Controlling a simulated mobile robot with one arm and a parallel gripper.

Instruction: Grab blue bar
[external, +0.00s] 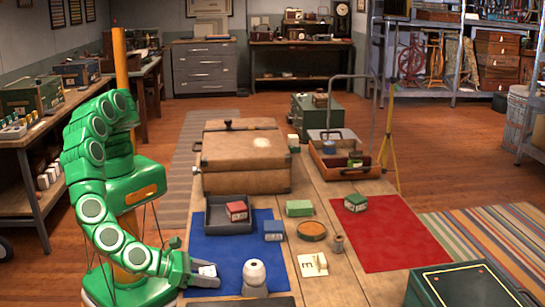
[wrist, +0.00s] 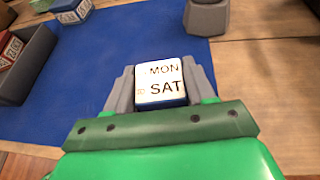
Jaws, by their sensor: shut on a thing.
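My gripper (wrist: 160,84) is shut on a small white-and-blue block (wrist: 161,80), with grey fingers on both sides of it. The block's white face reads MON and SAT, and a blue edge shows below. In the external view my gripper (external: 203,272) and the pale block (external: 207,270) are low over the front left of the blue mat (external: 215,250). Whether the block touches the mat is unclear. Another blue block (external: 273,230) with a pale label sits near the mat's right edge; it also shows at the top of the wrist view (wrist: 71,9).
A grey tray (external: 215,228) with a red block (external: 237,210) lies behind my gripper. A white round-topped object (external: 254,274) stands close on the right. A green block (external: 299,208), a round dish (external: 311,231) and a red mat (external: 400,240) lie farther right. A suitcase (external: 245,160) stands behind.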

